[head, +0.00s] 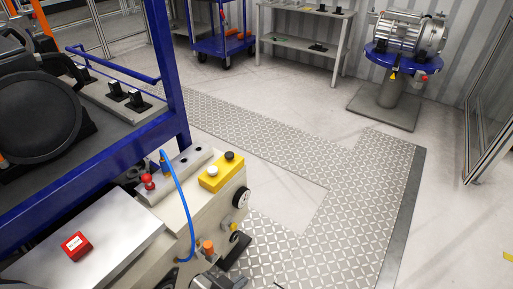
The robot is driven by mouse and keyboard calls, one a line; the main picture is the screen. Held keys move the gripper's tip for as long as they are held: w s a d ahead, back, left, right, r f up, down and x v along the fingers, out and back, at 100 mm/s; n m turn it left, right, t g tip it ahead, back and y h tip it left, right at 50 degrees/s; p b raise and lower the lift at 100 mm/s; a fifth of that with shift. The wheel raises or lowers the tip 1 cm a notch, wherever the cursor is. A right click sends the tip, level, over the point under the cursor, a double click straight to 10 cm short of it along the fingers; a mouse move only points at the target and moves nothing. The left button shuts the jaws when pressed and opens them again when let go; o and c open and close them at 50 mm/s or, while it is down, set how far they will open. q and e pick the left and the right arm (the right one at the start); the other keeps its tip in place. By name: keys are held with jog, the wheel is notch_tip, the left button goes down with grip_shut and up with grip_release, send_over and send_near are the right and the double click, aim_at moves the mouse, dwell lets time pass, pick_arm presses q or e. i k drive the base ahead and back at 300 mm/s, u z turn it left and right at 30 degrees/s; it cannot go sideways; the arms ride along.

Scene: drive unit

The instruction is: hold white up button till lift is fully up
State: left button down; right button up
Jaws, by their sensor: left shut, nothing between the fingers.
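A yellow control box (222,172) sits on top of a beige machine body left of centre. It carries a white button (213,171) at its near left and a black button (230,156) at its far right. My left gripper (236,281) shows only partly at the bottom edge, below and apart from the yellow box. It is shut and empty, and nothing touches the white button. My right gripper is not in view. I cannot tell from this view which part is the lift or how high it stands.
A blue frame (170,75) with large black parts stands at the left. A red button box (76,245) lies on a grey metal cover. A blue hose (183,205) loops beside the yellow box. A blue round stand (399,60) is at the back right. The tread-plate floor (350,215) is clear.

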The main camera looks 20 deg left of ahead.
aim_at(213, 170)
jog(key=i, duration=0.95)
jog(key=u, duration=0.75)
jog(key=i, duration=0.4)
jog(key=u, duration=0.25)
